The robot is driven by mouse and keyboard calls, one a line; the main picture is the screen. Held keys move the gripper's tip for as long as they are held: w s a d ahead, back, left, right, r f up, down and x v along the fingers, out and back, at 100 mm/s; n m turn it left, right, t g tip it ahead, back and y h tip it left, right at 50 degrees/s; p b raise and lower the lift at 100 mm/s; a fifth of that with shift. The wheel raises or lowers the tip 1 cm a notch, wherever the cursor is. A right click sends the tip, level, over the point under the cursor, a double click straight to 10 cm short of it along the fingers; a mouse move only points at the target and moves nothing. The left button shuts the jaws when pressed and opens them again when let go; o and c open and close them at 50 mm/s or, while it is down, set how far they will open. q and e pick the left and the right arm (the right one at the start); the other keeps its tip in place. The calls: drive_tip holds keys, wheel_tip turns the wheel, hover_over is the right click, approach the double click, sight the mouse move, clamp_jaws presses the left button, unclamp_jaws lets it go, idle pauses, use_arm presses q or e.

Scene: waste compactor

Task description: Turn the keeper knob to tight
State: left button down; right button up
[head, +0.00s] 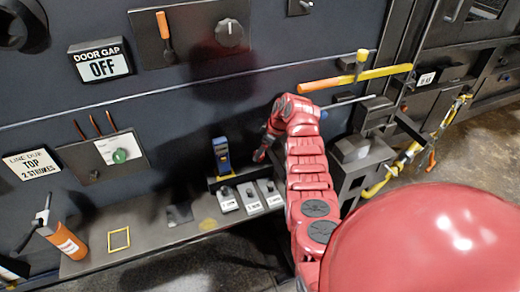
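No readable label marks a keeper knob. A round grey knob (229,33) with a pale pointer line sits on the upper dark panel, beside an orange-handled lever (164,28). A green round knob (119,156) is on the left panel with a white card. A yellow upright knob (362,56) stands by the orange and yellow bar on the right. My red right arm rises from the bottom and bends down at its wrist; its gripper (262,154) is small and dark near the wall, apart from these knobs. Its fingers are not clear. My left gripper is not in view.
A "DOOR GAP OFF" display (101,62) hangs at upper left, above a "LINE DUE TOP 2 STROKES" sign (32,164). A blue and yellow item (222,155) stands on the ledge behind white-labelled blocks (250,198). An orange cylinder (66,242) is at lower left. The orange-yellow bar (335,83) juts across the right.

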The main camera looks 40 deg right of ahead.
drive_tip(key=shift+x, duration=0.95)
clamp_jaws()
